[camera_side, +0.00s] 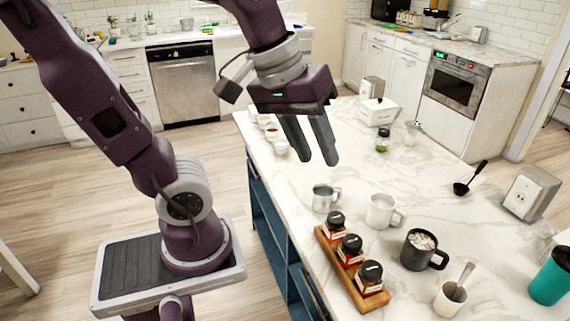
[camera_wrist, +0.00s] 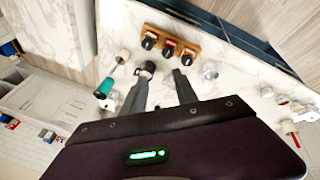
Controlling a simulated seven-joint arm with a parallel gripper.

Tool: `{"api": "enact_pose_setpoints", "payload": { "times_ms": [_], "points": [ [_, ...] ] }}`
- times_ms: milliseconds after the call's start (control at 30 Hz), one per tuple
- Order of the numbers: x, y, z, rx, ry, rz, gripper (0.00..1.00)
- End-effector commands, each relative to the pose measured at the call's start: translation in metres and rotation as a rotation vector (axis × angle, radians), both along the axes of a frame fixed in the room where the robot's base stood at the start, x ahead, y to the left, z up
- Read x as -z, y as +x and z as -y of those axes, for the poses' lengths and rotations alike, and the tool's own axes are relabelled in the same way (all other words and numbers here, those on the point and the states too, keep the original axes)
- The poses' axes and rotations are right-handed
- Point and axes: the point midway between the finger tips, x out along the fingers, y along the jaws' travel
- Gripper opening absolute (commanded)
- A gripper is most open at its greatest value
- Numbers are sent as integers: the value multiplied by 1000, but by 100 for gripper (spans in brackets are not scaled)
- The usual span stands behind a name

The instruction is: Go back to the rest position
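My gripper (camera_side: 318,160) hangs above the white marble island (camera_side: 461,230), fingers pointing down. The two fingers are apart, with nothing between them. In the wrist view my gripper (camera_wrist: 161,74) also shows parted, empty fingers over the marble top. A metal mug (camera_side: 325,197) and a white mug (camera_side: 381,212) stand on the island below and in front of the gripper. A dark mug with a pale topping (camera_side: 421,250) stands nearer the camera; in the wrist view it is partly behind one fingertip. No object touches the fingers.
A wooden rack (camera_side: 340,270) holds three dark-lidded jars.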

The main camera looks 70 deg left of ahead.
Motion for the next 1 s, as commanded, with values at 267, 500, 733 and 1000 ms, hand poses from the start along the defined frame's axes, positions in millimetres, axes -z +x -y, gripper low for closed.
{"api": "enact_pose_setpoints", "payload": {
  "times_ms": [267,500,733,1000],
  "points": [
    [13,-59,12,527,312,121,35],
    [13,-58,12,526,311,120,35],
    [13,-58,12,524,310,121,35],
    [13,-58,12,523,308,121,35]
  ]
}}
